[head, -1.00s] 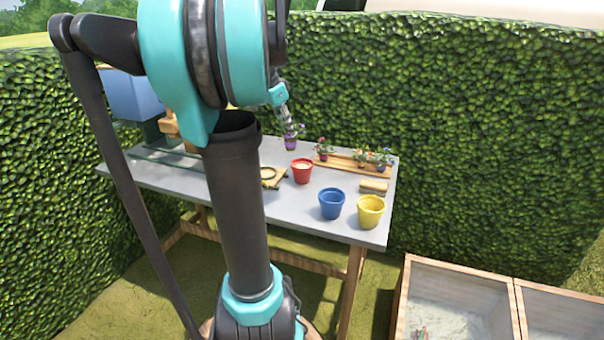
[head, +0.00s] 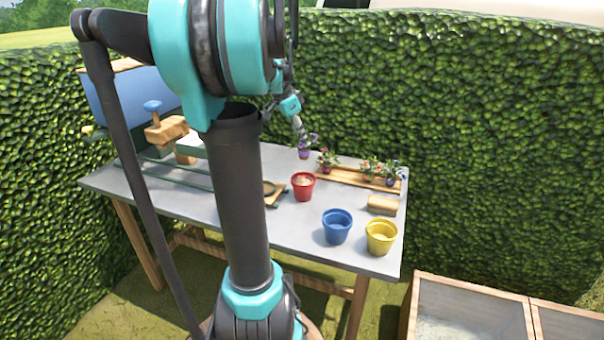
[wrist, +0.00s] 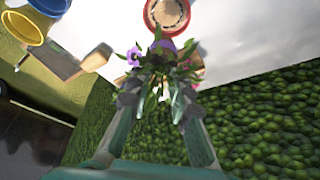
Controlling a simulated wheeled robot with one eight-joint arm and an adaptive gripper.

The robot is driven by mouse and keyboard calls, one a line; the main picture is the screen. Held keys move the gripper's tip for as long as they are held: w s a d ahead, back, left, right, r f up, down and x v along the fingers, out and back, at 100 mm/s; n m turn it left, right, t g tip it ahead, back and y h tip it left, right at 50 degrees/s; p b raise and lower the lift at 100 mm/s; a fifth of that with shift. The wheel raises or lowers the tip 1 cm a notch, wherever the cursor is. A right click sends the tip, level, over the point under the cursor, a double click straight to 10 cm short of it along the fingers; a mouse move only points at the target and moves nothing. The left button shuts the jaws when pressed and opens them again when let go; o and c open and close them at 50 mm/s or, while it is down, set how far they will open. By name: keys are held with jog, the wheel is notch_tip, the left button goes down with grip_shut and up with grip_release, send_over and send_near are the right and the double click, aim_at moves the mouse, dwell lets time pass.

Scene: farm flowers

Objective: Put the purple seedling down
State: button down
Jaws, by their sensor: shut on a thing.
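The purple seedling (head: 304,152) is a small plant with purple flowers in a purple pot. My gripper (head: 299,126) is shut on it from above and holds it over the far side of the grey table, left of the wooden tray. In the wrist view the purple flowers (wrist: 134,57) and leaves show between and beyond the fingertips of my gripper (wrist: 160,88). The pot is mostly hidden there.
A wooden tray (head: 340,178) with several seedlings lies at the back right. Red (head: 303,187), blue (head: 337,226) and yellow (head: 381,237) pots stand on the table (head: 270,228). A tan block (head: 382,205) lies near the right edge. A hedge (head: 480,140) rises behind.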

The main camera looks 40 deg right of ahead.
notch_tip(320, 180, down, 13)
jog(key=shift+r, duration=0.1)
dwell(0.3)
jog(key=c, duration=1.4)
grip_release()
jog(key=v, duration=1.2)
jog(key=a+f+n+t, duration=0.1)
jog(key=a+f+n, duration=0.2)
jog(key=a, duration=0.3)
jog(key=w+a+f+n+t+y, duration=0.1)
jog(key=a+f+n, duration=0.25)
jog(key=a, duration=0.35)
jog(key=a+f+n+t, duration=0.1)
jog(key=a+f+n, duration=0.25)
jog(key=a, duration=0.25)
jog(key=s+a+f+n+t+y, duration=0.1)
jog(key=s+a+f+n, duration=0.3)
jog(key=a, duration=0.5)
jog(key=s+a+f+n+t+y, duration=0.1)
jog(key=s+a+f+n+y, duration=0.1)
jog(key=s+a+f+n, duration=0.2)
jog(key=a+f+n, duration=0.1)
jog(key=a+n, duration=0.2)
jog(key=a, duration=0.1)
jog(key=shift+a+f+n+t, duration=0.25)
jog(key=shift+a+n+t, duration=0.05)
jog(key=shift+a, duration=0.05)
